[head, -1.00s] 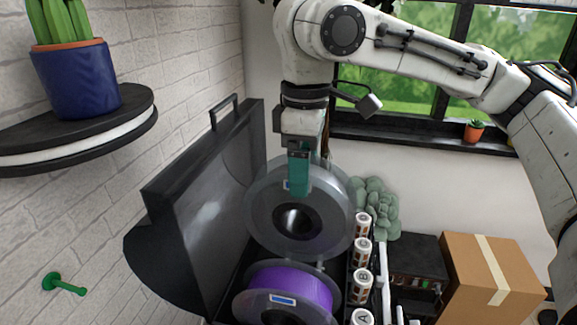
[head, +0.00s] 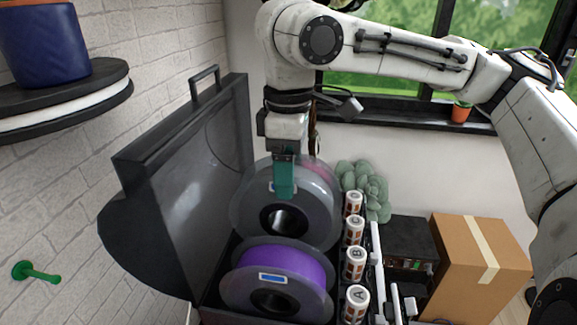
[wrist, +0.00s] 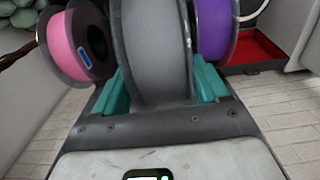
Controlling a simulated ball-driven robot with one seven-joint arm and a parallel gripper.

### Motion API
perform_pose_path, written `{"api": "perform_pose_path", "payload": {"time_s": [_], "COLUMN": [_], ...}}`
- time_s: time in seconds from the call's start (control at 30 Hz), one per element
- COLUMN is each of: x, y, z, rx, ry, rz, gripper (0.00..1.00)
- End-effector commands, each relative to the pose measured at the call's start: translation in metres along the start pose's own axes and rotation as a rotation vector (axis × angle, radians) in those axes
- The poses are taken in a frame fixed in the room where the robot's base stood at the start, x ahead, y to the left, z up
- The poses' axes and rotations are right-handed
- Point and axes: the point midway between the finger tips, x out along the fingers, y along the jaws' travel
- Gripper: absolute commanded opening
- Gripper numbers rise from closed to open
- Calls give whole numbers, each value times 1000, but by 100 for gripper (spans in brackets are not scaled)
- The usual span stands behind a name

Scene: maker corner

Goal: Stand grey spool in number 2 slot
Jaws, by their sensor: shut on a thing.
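The grey spool (head: 243,213) stands upright in my gripper (head: 284,192), over the open black box (head: 185,170). In the wrist view the teal fingers (wrist: 160,85) are shut on the two sides of the grey spool (wrist: 155,50). A purple spool (head: 290,265) stands in the box just in front of it. A pink spool (wrist: 68,45) is on its other side, mostly hidden behind it in the head view. The grey spool's lower edge is hidden behind the purple spool, so I cannot tell whether it rests in a slot. No slot numbers are readable.
Several lettered canisters (head: 355,265) line the box's right side. A cardboard box (head: 470,265) and a dark device (head: 408,240) stand further right. A green plant (head: 365,185) is behind. The raised lid closes off the left, near the brick wall with a green peg (head: 38,272).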

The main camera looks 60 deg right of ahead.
Motion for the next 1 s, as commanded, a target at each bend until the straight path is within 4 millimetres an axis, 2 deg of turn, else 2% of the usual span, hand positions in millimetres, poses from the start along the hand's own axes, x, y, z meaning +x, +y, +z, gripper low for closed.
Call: {"api": "perform_pose_path", "payload": {"time_s": [0.03, 1.0], "x": [7, 80], "y": [0, 0], "z": [0, -1], "rx": [1, 0], "ry": [2, 2], "rz": [2, 1], "gripper": [0, 0]}}
